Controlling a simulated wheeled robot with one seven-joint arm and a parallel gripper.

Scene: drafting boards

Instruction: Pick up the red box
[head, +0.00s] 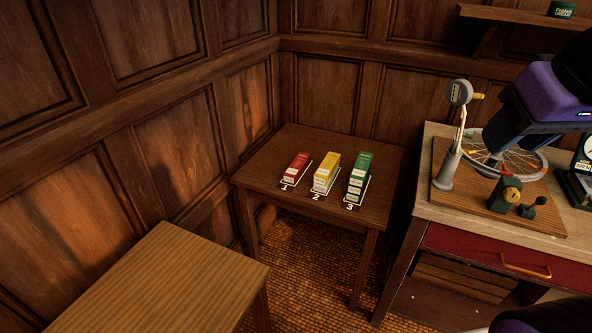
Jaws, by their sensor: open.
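A red box (296,167) with a pale label lies on a small dark wooden table (266,153) in the head view. It sits in the leftmost of three white-outlined places, by the number 1. A yellow box (328,171) is to its right at number 2, and a green box (361,173) is at number 3. Nothing covers the red box. A purple and black part of my arm shows at the upper right, far from the boxes. My gripper's fingers do not show.
A striped wooden table (170,280) stands at the front left. A workbench (440,205) at the right carries a wheel (515,165), a gauge on a stand (459,93) and small devices. Wood-panelled walls close the corner behind the small table. Tiled floor shows between the tables.

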